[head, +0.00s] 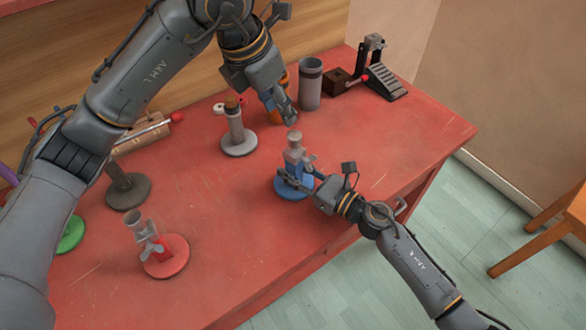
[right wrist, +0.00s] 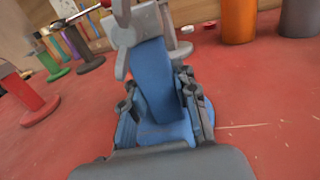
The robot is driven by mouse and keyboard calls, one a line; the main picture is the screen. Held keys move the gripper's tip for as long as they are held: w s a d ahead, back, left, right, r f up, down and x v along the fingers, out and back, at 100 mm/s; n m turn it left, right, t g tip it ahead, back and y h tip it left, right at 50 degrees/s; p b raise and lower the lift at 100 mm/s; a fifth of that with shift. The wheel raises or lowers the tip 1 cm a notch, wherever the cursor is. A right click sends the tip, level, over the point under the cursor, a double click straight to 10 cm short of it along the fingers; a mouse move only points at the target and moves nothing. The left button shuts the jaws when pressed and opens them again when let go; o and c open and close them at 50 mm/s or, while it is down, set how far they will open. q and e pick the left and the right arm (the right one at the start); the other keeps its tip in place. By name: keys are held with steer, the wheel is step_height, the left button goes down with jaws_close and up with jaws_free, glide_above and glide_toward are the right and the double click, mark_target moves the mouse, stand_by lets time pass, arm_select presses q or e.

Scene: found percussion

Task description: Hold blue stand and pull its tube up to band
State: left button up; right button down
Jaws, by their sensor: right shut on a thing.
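The blue stand has a round blue base (head: 290,188) on the red table, near its front edge. Its grey tube (head: 294,138) rises from the top of the stand, with a grey clamp around it. My right gripper (head: 307,178) is shut on the blue stand's upright, low down. In the right wrist view the blue upright (right wrist: 154,80) stands between the fingers (right wrist: 158,105). My left gripper (head: 285,112) hangs just above the tube top, apart from it. Its fingers are seen from the side, so their opening is unclear. I cannot make out a band on the tube.
A red stand (head: 167,262) is front left; a green base (head: 71,235) is at the left edge. Dark (head: 128,193) and grey (head: 239,145) stands are farther back. A grey cup (head: 310,86) and black pedal (head: 384,80) are at the back. The table right of the blue stand is clear.

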mark_target(294, 134)
stand_by(0.3)
arm_select(q)
steer(key=shift+o, duration=1.4)
steer(key=shift+d, duration=0.1)
steer(key=shift+w+d+r+n+g+y, duration=1.1)
steer(key=shift+w+d+r+g+y, duration=0.3)
steer(key=shift+r, duration=0.05)
step_height(294, 134, down, 12)
steer(key=shift+r, duration=0.1)
jaws_close()
